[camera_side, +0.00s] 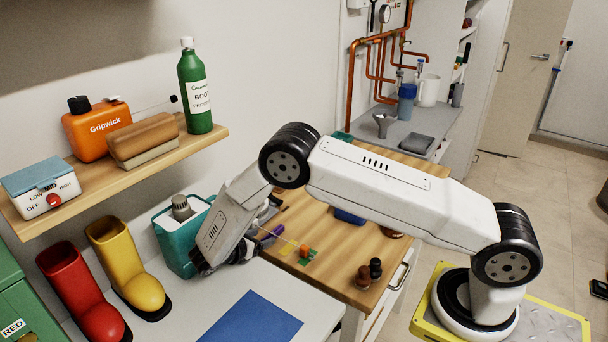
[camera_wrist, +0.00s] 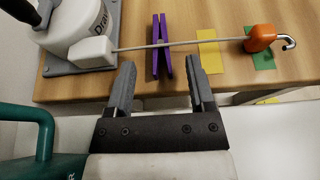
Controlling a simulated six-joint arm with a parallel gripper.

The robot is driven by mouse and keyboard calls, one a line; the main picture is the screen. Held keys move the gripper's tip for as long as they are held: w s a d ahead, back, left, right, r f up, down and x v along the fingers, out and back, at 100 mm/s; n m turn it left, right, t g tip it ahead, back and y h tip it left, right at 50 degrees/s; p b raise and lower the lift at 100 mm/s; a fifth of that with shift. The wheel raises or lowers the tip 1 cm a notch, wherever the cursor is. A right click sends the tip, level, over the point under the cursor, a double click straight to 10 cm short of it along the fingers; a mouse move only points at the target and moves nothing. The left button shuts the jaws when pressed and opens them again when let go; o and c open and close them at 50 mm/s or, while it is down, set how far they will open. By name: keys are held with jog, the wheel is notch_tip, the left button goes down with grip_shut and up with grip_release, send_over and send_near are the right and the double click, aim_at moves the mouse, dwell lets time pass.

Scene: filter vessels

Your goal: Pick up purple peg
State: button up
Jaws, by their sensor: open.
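The purple peg (camera_wrist: 165,48) is a slim two-legged clothes peg over the wooden worktop in the wrist view. A thin rod crosses it; I cannot tell whether the peg grips the rod. It also shows in the side view as a small purple piece (camera_side: 272,234) just right of my gripper, partly hidden. In the wrist view my gripper (camera_wrist: 160,63) is open and empty. Its two grey fingers stand apart on either side of the peg's near end, and I see no contact.
The rod runs from a white device (camera_wrist: 88,48) on a grey base to an orange block (camera_wrist: 260,37) with a metal hook. Yellow (camera_wrist: 208,52) and green patches lie on the worktop. A teal container (camera_side: 178,245) stands close to my gripper.

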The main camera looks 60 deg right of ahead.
aim_at(272, 234)
jog(key=shift+x, duration=2.25)
grip_shut()
